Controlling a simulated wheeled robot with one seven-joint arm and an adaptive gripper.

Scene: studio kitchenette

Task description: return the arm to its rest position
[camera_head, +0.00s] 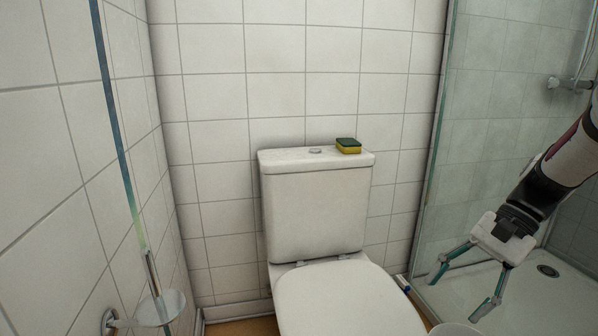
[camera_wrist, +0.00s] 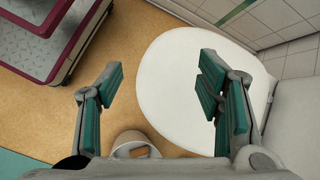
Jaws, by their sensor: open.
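My gripper (camera_head: 458,284) hangs at the right of the head view, fingers pointing down and spread apart with nothing between them. My arm (camera_head: 560,165) comes in from the right edge. The gripper is to the right of the toilet, in front of the shower area. In the wrist view my gripper (camera_wrist: 160,100) shows its two green-padded fingers wide apart and empty. The white toilet lid (camera_wrist: 180,75) lies beyond the right finger. In the head view the toilet lid (camera_head: 345,300) is closed.
A yellow and green sponge (camera_head: 348,146) lies on the toilet tank (camera_head: 315,215). A glass shower panel (camera_head: 435,150) and shower tray (camera_head: 560,300) are at the right. A wall holder (camera_head: 160,308) is at lower left. A small bin (camera_wrist: 130,139) stands on the floor below the gripper.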

